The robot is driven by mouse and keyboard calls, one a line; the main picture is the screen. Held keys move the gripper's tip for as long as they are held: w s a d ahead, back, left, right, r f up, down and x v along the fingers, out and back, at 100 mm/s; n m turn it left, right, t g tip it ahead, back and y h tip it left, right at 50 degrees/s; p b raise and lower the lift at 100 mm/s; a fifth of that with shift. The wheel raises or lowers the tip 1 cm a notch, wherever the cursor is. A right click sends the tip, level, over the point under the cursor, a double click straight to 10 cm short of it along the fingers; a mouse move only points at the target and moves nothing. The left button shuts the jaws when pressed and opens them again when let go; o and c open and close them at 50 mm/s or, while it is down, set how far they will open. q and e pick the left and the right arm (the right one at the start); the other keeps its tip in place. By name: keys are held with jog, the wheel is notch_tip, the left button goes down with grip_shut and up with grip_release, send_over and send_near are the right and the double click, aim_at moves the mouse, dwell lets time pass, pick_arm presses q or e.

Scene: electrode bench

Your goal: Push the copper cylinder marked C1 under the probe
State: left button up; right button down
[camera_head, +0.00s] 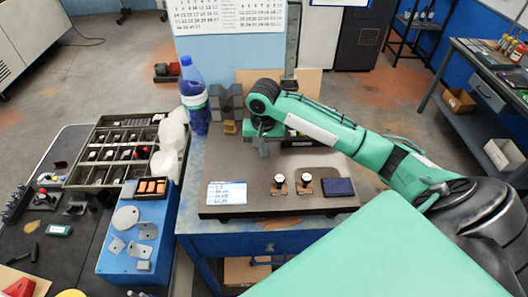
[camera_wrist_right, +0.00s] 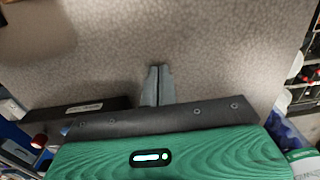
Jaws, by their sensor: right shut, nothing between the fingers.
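Two small copper cylinders with white tops, a left one (camera_head: 279,186) and a right one (camera_head: 304,184), stand near the front of the brown plate (camera_head: 240,170) in the head view. Their marks are too small to read, so I cannot tell which is C1. My right gripper (camera_head: 262,149) is shut and empty, above the back of the plate, behind and left of the cylinders. In the right wrist view its fingers (camera_wrist_right: 157,84) are together over a bare speckled surface. I cannot clearly make out the probe; my right arm covers part of the back. My left gripper is not in view.
A white label card (camera_head: 227,193) lies front left on the plate, and a dark blue pad (camera_head: 338,187) lies right of the cylinders. A blue-capped bottle (camera_head: 193,95) stands behind left. A dark labelled bar (camera_head: 298,141) is just right of the gripper. The plate's left middle is clear.

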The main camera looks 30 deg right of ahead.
jog(key=shift+w+d, duration=0.2)
jog(key=shift+w, duration=0.05)
